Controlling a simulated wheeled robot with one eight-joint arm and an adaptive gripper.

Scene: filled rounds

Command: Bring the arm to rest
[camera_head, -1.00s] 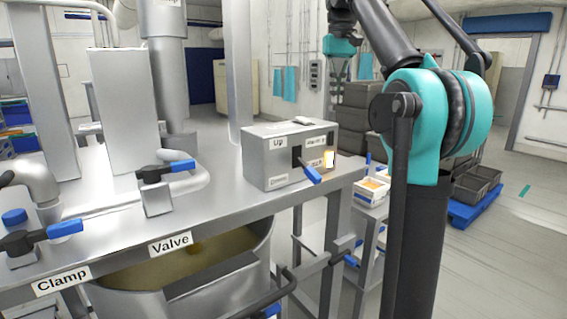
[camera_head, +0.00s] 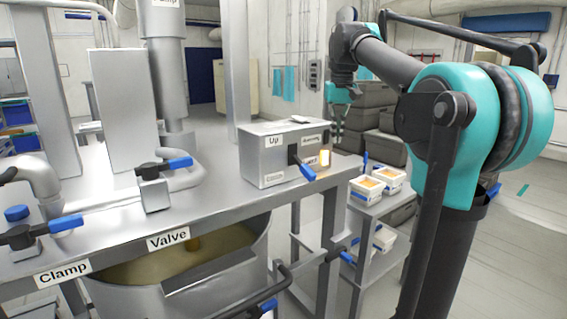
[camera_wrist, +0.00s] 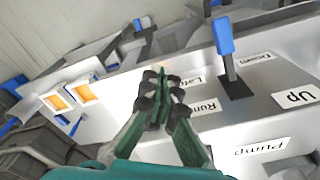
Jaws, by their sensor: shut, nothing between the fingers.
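My arm crosses the right side of the head view, its large teal joint in front. My gripper (camera_head: 338,126) hangs at the arm's far end, beyond the grey control box and clear of it. In the wrist view my gripper (camera_wrist: 160,76) has its dark green fingers together with nothing between them. The wrist view shows the lever (camera_wrist: 224,38) and the labels Up, Down and Pump.
The steel bench (camera_head: 210,213) bears blue-handled valve levers (camera_head: 66,223) and pipes. A metal vessel (camera_head: 190,275) is below. A side shelf (camera_head: 372,208) holds white tubs (camera_head: 388,176) with orange contents. Grey crates (camera_head: 376,104) stand behind. Open floor (camera_head: 530,225) lies at the right.

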